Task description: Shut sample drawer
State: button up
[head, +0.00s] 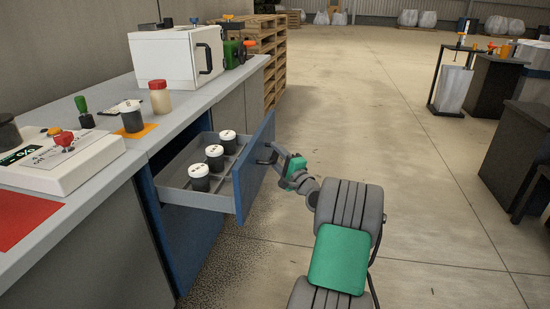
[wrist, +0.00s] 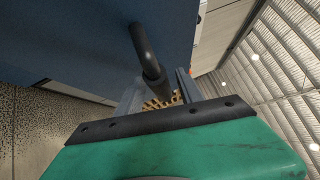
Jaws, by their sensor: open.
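The sample drawer (head: 205,201) stands pulled out from the blue cabinet under the bench. Three dark sample jars with white lids, one of them this jar (head: 199,177), stand upright in its grey tray. Its blue front (head: 250,172) faces right and carries a dark handle (head: 264,157). My gripper (head: 276,156) is open at the handle, on the outer side of the front. In the wrist view the dark handle (wrist: 145,50) reaches down to the jaws. I cannot tell whether the jaws touch it.
The bench top (head: 183,122) holds a white box (head: 165,58), a lidded jar (head: 159,96), a dark canister on an orange mat, and a control box with a red button (head: 64,140). Pallets (head: 268,45) are stacked behind. The floor to the right is clear up to dark tables.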

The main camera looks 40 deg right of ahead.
jog(key=shift+w, duration=0.15)
jog(key=shift+d, duration=0.1)
grip_shut()
dwell(1.3)
